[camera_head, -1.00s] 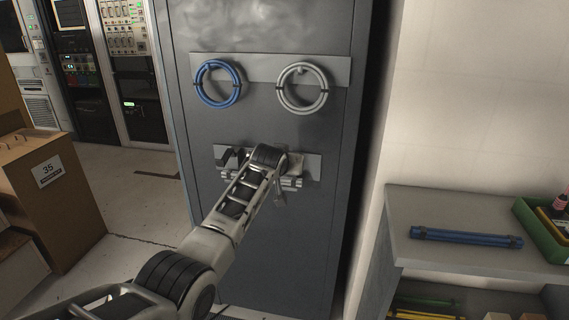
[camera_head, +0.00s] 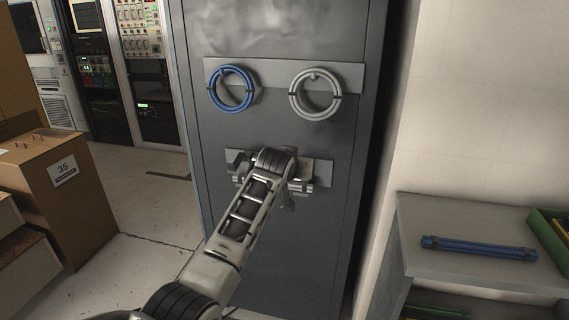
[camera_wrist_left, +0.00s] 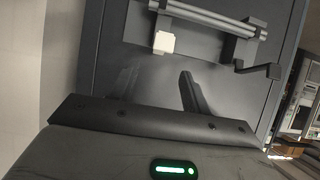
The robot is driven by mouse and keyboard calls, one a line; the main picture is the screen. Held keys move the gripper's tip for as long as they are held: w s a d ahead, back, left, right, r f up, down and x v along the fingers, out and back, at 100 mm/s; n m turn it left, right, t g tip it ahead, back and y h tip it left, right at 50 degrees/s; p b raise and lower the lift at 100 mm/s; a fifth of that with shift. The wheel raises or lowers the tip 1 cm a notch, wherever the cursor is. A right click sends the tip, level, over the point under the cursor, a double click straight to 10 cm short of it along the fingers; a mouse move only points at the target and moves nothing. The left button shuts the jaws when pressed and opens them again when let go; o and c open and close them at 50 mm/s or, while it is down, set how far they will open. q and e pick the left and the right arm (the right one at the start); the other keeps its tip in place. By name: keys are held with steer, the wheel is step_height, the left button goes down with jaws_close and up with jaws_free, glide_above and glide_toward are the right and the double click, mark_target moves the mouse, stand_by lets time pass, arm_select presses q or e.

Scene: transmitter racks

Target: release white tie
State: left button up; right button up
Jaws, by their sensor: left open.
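A small white block, which looks like the white tie (camera_wrist_left: 164,42), sits on a bundle of thin grey rods (camera_wrist_left: 210,14) in the left wrist view. Dark brackets carry the rods against the grey cabinet. My left gripper (camera_wrist_left: 158,78) is open and empty, with its two dark fingers apart and pointing toward the cabinet, the white block lying beyond the gap between them. In the head view, my left arm's wrist covers the middle of the lower bracket plate (camera_head: 322,172) and hides the fingers and the tie. My right gripper is not in view.
A blue coil (camera_head: 231,106) and a grey coil (camera_head: 335,105) hang on the upper plate of the cabinet. A blue bundle (camera_head: 479,247) lies on the shelf at right, beside a green bin (camera_head: 548,238). Cardboard boxes (camera_head: 72,212) stand at left.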

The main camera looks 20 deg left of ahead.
arm_select(q)
steer(key=v, duration=1.2)
steer(key=shift+w, duration=0.1)
steer(key=s+f+m, duration=0.1)
steer(key=s+f, duration=0.3)
steer(key=f, duration=0.3)
steer(key=s+f+g+h, duration=0.1)
steer(key=s+f, duration=0.4)
steer(key=f, duration=0.3)
steer(key=s+f+m, duration=0.1)
steer(key=s+f, duration=0.3)
steer(key=f, duration=0.3)
steer(key=s+f+h, duration=0.1)
steer(key=s+f, duration=0.3)
steer(key=s, duration=0.5)
steer(key=s+d+f+g+h, duration=0.1)
steer(key=s+f, duration=0.4)
steer(key=s, duration=0.4)
steer(key=shift+s+m, duration=0.35)
steer(key=shift+m, duration=0.05)
